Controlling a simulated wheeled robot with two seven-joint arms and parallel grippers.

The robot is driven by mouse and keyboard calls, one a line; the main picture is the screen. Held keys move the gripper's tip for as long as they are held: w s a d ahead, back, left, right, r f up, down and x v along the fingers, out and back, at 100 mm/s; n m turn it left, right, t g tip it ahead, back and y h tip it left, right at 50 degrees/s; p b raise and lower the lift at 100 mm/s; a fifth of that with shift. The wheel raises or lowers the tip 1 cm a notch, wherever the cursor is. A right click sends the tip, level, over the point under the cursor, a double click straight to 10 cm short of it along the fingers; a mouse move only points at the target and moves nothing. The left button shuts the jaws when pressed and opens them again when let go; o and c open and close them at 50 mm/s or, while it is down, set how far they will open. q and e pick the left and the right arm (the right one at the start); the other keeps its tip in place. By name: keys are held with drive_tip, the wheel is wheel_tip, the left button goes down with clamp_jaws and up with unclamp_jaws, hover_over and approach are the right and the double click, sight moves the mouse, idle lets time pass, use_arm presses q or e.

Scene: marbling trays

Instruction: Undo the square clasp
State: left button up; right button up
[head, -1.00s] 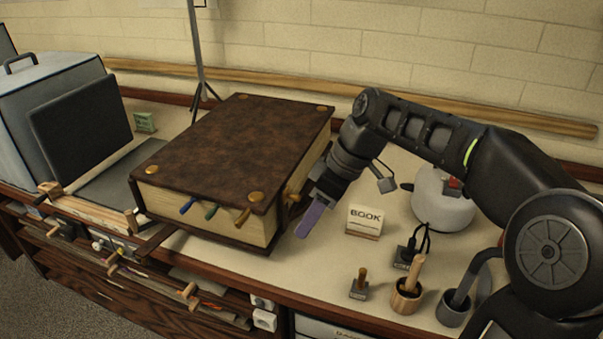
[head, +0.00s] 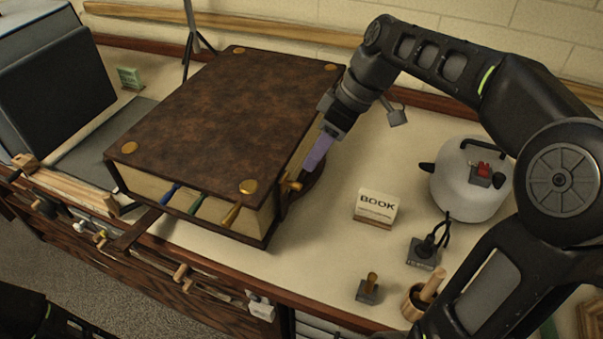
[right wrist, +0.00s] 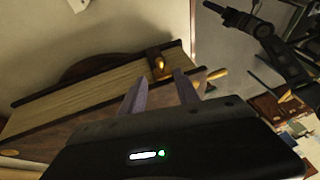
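A big closed book (head: 225,115) with a brown mottled cover lies on the bench. A brass clasp piece (head: 290,184) sticks out of its right side, close to the front corner. In the right wrist view a brass piece (right wrist: 159,66) stands at the page edge, just beyond and between my fingertips. I cannot tell whether it is square. My right gripper (head: 313,162), with purple fingers, is beside the book's right side. In the right wrist view its fingers (right wrist: 160,88) are apart with nothing between them. A dark arm in that view seems to be my left; its fingers are unclear.
A card reading BOOK (head: 376,206), a kettle-like white pot (head: 468,180), a plug on a block (head: 426,250) and a small brass-topped post (head: 369,288) stand to the right. Coloured tabs show at the book's front edge. The bench between book and card is clear.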

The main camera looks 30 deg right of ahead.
drive_tip(key=shift+x, duration=3.9)
drive_tip(key=shift+c, duration=0.5)
clamp_jaws()
